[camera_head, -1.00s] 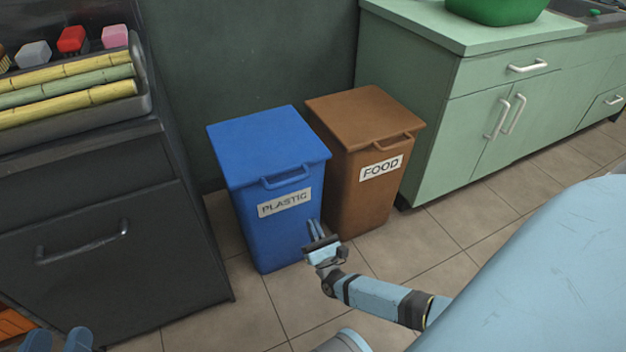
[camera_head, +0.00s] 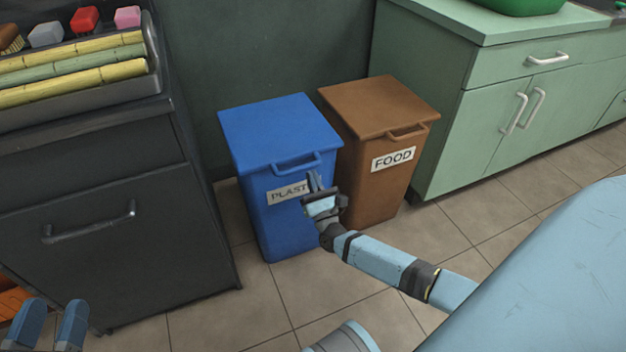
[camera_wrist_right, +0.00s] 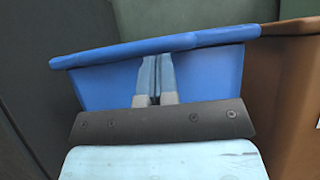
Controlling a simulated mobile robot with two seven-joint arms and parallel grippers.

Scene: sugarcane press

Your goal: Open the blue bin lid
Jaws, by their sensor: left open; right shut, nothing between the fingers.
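The blue bin (camera_head: 262,225) labelled PLASTIC stands on the floor. Its flat blue lid (camera_head: 275,130) is shut, with a handle (camera_head: 297,163) on the front edge. My right gripper (camera_head: 314,181) is shut and empty, fingers pointing up, in front of the bin near the handle's right end and covering part of the label. In the right wrist view the shut fingers (camera_wrist_right: 152,62) reach up to just under the lid's rim (camera_wrist_right: 150,47); I cannot tell whether they touch it. My left gripper (camera_head: 50,312) is open and empty at the lower left, far from the bin.
A brown FOOD bin (camera_head: 375,180) stands close on the right of the blue bin. A dark cabinet (camera_head: 95,245) is on the left, with a tray of cane (camera_head: 75,77) on top. Green cabinets (camera_head: 450,140) stand at the right. Tiled floor is open in front.

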